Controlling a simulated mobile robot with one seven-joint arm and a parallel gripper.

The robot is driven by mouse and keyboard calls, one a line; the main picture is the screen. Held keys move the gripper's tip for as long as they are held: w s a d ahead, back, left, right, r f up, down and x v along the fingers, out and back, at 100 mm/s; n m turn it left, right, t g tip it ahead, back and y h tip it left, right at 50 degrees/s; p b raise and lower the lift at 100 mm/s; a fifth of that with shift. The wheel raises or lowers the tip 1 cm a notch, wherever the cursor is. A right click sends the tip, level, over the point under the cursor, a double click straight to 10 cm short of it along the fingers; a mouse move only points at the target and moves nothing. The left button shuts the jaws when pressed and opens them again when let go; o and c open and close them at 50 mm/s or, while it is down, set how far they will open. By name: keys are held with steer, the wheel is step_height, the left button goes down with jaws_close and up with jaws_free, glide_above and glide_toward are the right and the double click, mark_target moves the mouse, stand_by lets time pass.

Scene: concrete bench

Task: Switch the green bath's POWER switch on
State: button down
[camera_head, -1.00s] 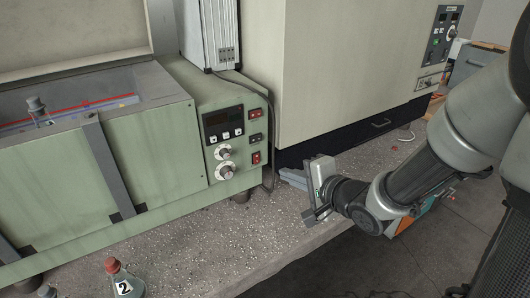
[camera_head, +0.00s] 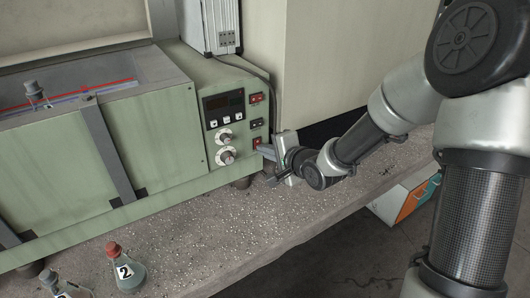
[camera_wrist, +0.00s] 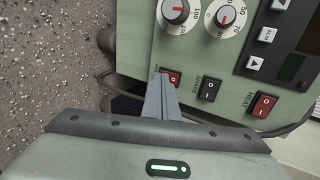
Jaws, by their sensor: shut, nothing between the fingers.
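The green bath (camera_head: 160,130) stands on the bench, with a control panel on its right end. The POWER switch is the lowest red rocker (camera_head: 257,142), near the panel's lower right corner. In the wrist view it is the red rocker (camera_wrist: 174,77) beside my fingertips, its label mostly covered. My gripper (camera_head: 264,149) is shut and empty, its fingers pointing at the panel beside this switch. In the wrist view the shut fingertips (camera_wrist: 160,80) overlap the switch's edge; I cannot tell whether they touch it. The rocker's position is unclear.
A black rocker (camera_wrist: 208,90) and the red HEAT rocker (camera_wrist: 263,104) sit beside POWER. Two dials (camera_head: 225,147) and a dark display are on the panel. A cable runs down behind the panel. Flasks, one marked 2 (camera_head: 126,273), stand at the front left. A large cabinet (camera_head: 340,60) is right.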

steer(key=shift+w+a, duration=0.1)
steer(key=shift+w, duration=0.05)
stand_by(0.3)
steer(key=shift+p, duration=0.3)
steer(key=shift+r+p, duration=0.85)
steer(key=shift+p, duration=0.05)
